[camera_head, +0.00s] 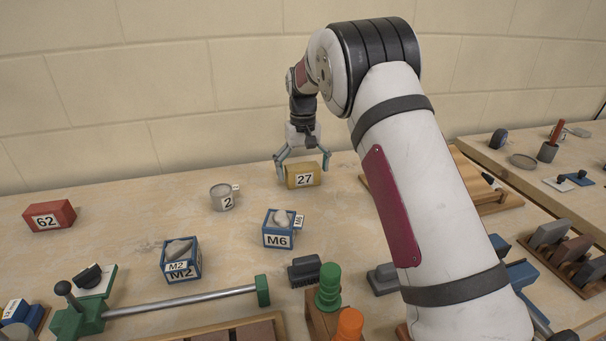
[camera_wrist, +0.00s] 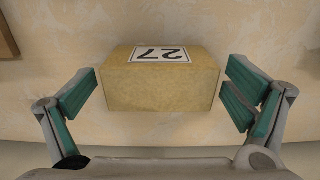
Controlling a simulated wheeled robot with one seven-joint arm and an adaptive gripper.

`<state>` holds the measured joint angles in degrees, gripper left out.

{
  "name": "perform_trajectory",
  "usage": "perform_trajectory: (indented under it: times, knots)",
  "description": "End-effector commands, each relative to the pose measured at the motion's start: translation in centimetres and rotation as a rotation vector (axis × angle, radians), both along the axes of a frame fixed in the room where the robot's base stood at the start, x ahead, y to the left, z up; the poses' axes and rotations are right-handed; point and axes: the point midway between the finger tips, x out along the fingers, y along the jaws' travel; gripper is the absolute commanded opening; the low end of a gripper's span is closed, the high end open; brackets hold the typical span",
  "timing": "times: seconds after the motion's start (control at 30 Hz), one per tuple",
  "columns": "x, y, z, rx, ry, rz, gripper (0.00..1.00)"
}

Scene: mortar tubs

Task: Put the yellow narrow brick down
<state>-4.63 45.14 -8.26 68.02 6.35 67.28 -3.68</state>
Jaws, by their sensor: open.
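The yellow narrow brick (camera_head: 304,175), with a white label reading 27, rests on the bench near the wall. It also shows in the wrist view (camera_wrist: 160,88), where its label appears upside down. My gripper (camera_head: 302,170) is open around the brick. In the wrist view my gripper (camera_wrist: 165,105) has one green-padded finger on each side of the brick, with a visible gap on both sides. The fingers do not appear to touch it.
A grey cup (camera_head: 222,198) labelled 2 and a blue M6 tub (camera_head: 278,240) stand left and in front. A blue M2 tub (camera_head: 181,265) and a red brick (camera_head: 50,216) labelled 62 are farther left. A wooden rack (camera_head: 490,200) lies to the right. Bench between brick and cup is clear.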

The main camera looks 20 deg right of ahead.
Motion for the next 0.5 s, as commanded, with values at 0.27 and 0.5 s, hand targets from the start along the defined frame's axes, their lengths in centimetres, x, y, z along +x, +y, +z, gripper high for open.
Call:
perform_trajectory:
  times: [0.27,0.5]
  knots:
    - [0.1,0.0,5.8,0.0,-0.005,0.0,0.96]
    - [0.0,0.0,9.6,0.0,-0.003,0.0,0.96]
